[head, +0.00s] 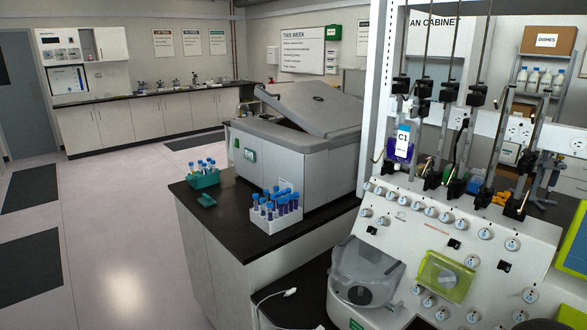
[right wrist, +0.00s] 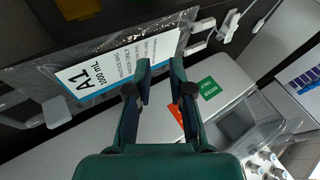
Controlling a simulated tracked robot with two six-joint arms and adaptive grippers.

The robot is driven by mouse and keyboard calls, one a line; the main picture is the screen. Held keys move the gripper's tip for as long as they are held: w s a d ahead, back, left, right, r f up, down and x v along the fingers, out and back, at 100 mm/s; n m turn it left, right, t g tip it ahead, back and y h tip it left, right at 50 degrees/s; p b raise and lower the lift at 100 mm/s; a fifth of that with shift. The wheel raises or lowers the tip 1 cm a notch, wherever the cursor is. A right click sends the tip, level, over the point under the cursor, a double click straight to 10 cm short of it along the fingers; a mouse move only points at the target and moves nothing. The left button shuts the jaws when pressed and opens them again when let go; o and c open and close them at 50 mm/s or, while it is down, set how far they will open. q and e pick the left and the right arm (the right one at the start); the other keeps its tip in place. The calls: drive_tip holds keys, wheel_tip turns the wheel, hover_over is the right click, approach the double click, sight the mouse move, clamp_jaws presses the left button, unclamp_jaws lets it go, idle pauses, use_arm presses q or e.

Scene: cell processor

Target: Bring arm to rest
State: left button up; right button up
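My right gripper (right wrist: 160,72) shows in the right wrist view with its two dark green fingers apart and nothing between them. Beyond the fingertips is a clear bag (right wrist: 105,72) with a white and blue label reading "A1" and "1000 mL"; I cannot tell how far it is from the fingers. Neither of my arms or grippers shows in the head view. The cell processor (head: 440,222) stands at the right of the head view. A bag labelled "C1" (head: 402,143) with purple fluid hangs above its panel.
A grey centrifuge with a raised lid (head: 300,150) stands on the dark counter. A white rack (head: 276,222) of blue-capped tubes and a teal rack (head: 203,180) stand in front of it. Metal poles and hooks rise over the processor. Open floor (head: 115,240) lies to the left.

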drive_tip(key=s+a+f+n+g+y, duration=0.1)
drive_tip(key=s+a+f+n+g, duration=0.15)
drive_tip(key=s, duration=0.55)
drive_tip(key=s+a+f+n+g+y, duration=0.1)
drive_tip(key=s+f+n+g, duration=0.2)
drive_tip(key=s, duration=0.5)
drive_tip(key=s+a+f+n+g+y, duration=0.1)
drive_tip(key=s+f+n+g, duration=0.2)
drive_tip(key=s, duration=0.4)
wheel_tip(320, 180, down, 12)
drive_tip(key=t+b, duration=0.1)
drive_tip(key=b, duration=1)
drive_tip(key=shift+w+m, duration=0.3)
drive_tip(key=shift+m, duration=0.05)
